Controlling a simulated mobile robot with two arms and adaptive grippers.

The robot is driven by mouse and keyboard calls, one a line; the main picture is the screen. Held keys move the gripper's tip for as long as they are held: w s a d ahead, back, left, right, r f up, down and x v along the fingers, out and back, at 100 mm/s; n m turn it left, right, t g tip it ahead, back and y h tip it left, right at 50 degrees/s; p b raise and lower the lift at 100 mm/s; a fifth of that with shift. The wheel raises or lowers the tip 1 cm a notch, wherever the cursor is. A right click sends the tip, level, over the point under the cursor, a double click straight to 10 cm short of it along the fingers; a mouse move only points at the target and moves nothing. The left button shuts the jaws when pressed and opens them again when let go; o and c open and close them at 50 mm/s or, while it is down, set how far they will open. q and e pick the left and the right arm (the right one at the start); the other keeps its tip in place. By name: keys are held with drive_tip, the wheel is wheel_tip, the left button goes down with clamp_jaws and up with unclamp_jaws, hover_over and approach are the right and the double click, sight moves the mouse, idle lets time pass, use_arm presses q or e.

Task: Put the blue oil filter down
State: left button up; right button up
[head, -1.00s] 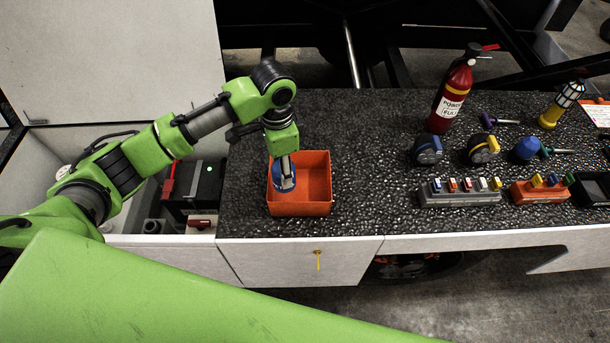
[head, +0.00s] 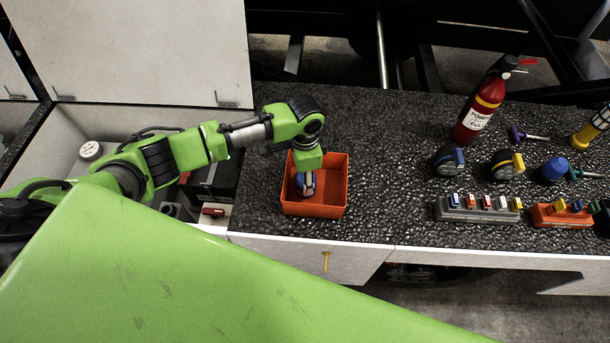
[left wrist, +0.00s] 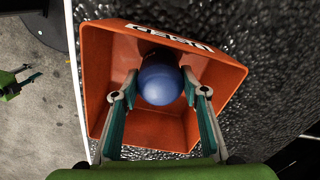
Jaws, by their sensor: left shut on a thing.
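The blue oil filter (left wrist: 160,79) is a rounded blue body between the fingers of my left gripper (left wrist: 160,88) in the left wrist view. My left gripper is shut on it, one finger on each side. In the head view the gripper (head: 307,182) points down inside the orange bin (head: 317,211), and only a bit of the blue filter (head: 299,183) shows beside the fingers. The bin's rim (left wrist: 100,84) surrounds the filter in the left wrist view. I cannot tell whether the filter touches the bin floor. My right gripper is not in view.
The dark speckled counter (head: 390,190) is clear right of the bin. Further right stand a red extinguisher (head: 482,108), two round dark tools (head: 448,160), a blue domed item (head: 553,169) and a grey rack (head: 478,209). A black box (head: 222,178) lies left of the bin.

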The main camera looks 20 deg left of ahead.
use_arm(q)
drive_tip(key=shift+s+r, duration=0.1)
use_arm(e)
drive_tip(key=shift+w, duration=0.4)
use_arm(q)
drive_tip(key=o, duration=1.5)
drive_tip(key=shift+f, duration=0.2)
drive_tip(key=shift+c, duration=0.2)
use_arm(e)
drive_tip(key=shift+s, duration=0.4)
use_arm(q)
drive_tip(key=shift+r, duration=0.1)
wheel_tip(320, 180, up, 11)
drive_tip(key=b, duration=0.3)
drive_tip(key=shift+r, duration=0.6)
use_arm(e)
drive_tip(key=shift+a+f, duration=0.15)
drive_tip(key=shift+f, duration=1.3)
